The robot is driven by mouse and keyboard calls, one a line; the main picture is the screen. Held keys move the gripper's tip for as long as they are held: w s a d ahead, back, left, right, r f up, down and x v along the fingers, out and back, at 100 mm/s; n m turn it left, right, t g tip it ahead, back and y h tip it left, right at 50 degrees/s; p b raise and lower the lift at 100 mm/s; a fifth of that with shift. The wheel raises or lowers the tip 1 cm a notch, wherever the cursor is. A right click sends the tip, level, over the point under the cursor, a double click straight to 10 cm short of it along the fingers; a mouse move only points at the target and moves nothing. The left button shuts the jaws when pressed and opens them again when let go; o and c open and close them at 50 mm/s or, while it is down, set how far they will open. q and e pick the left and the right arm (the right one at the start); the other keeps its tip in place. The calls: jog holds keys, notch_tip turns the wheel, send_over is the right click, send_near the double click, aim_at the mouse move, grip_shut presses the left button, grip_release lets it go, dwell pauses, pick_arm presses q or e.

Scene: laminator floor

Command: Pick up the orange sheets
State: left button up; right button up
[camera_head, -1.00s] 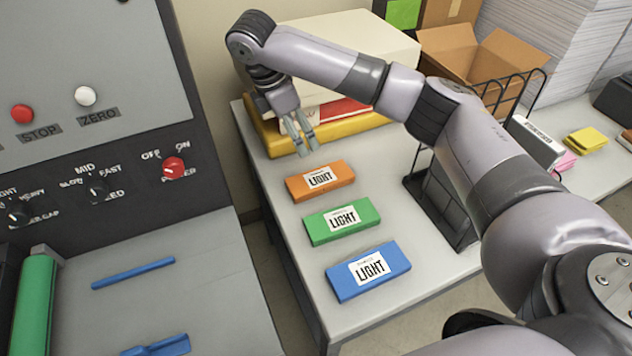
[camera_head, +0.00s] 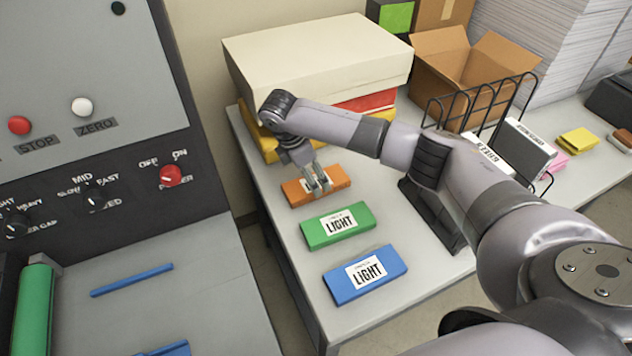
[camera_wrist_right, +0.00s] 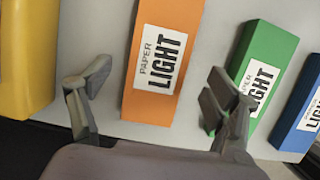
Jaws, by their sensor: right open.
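The orange sheets (camera_head: 296,193) are a flat orange block with a white "LIGHT" label, lying on the grey table, farthest back in a row of three. My right gripper (camera_head: 318,181) is over them and hides part of the label. In the right wrist view the orange sheets (camera_wrist_right: 152,106) show between the two spread fingers of my open, empty gripper (camera_wrist_right: 152,95). The right-hand finger overlaps the edge of the green block in that view. I cannot tell how high the fingertips are above the sheets. My left gripper is not in view.
A green block (camera_head: 355,216) and a blue block (camera_head: 385,283) lie nearer on the table (camera_head: 300,268). Behind stand a yellow stack (camera_head: 262,146) and a large cream box (camera_head: 300,60). A black wire rack (camera_head: 440,215) stands to the right. A control panel machine (camera_head: 75,100) is at left.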

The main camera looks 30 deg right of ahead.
aim_at(315, 178)
jog(key=shift+x, duration=1.6)
jog(key=shift+d, duration=0.1)
jog(key=shift+c, duration=0.2)
jog(key=shift+r, duration=0.1)
jog(key=c, duration=1.4)
